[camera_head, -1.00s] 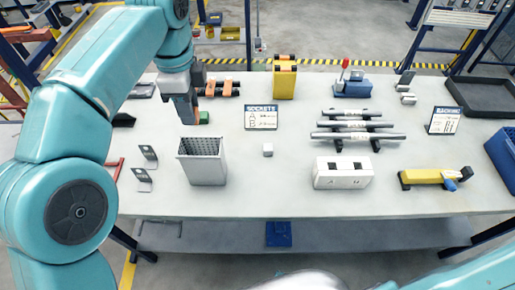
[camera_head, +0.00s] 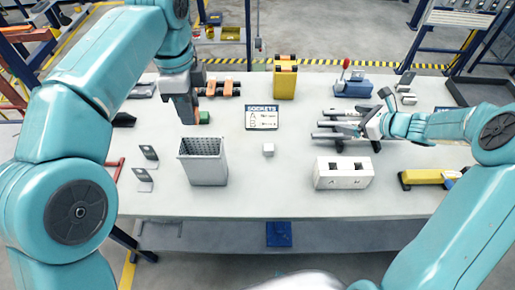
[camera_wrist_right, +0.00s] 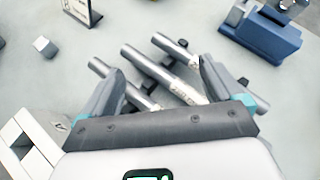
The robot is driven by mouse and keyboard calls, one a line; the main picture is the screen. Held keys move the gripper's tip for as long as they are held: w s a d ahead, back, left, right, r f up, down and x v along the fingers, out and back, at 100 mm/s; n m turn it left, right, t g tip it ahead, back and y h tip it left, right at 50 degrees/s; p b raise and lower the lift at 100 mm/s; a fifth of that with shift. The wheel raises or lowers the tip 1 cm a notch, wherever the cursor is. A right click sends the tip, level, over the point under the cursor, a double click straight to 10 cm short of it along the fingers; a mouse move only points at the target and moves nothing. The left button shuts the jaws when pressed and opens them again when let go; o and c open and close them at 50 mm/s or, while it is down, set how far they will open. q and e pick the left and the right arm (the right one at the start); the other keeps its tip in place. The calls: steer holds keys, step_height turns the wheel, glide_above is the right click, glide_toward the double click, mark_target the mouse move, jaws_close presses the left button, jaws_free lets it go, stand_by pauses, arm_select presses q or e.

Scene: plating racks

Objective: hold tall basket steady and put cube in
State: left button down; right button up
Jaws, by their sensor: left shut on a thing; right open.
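The tall grey perforated basket (camera_head: 207,168) stands upright on the table, left of centre, with its open top up. The small white cube (camera_head: 268,150) sits on the table to the right of the basket; it also shows at the left of the right wrist view (camera_wrist_right: 44,47). My left gripper (camera_head: 190,118) points down behind the basket's far rim, apart from it.
Metal rods (camera_head: 338,125) lie on dark supports under my right gripper. A white slotted block (camera_head: 343,174) stands in front of them. A "SOCKETS" sign (camera_head: 262,117) stands behind the cube. A yellow holder (camera_head: 285,80) is at the back. The table around the cube is clear.

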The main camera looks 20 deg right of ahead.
steer(key=a+r+n+g+y, duration=0.15)
steer(key=a+n+y, duration=0.35)
steer(key=a, duration=1.3)
steer(key=n+g+y, duration=0.3)
steer(key=g+y, duration=0.2)
glide_toward(223, 156)
steer(key=a+f, duration=0.1)
steer(key=f, duration=0.1)
steer(key=shift+t, duration=0.25)
steer(key=x, duration=1.2)
steer(key=shift+w+r, duration=0.25)
steer(key=shift+w, duration=0.15)
steer(key=shift+d, duration=0.1)
steer(key=c, duration=1.2)
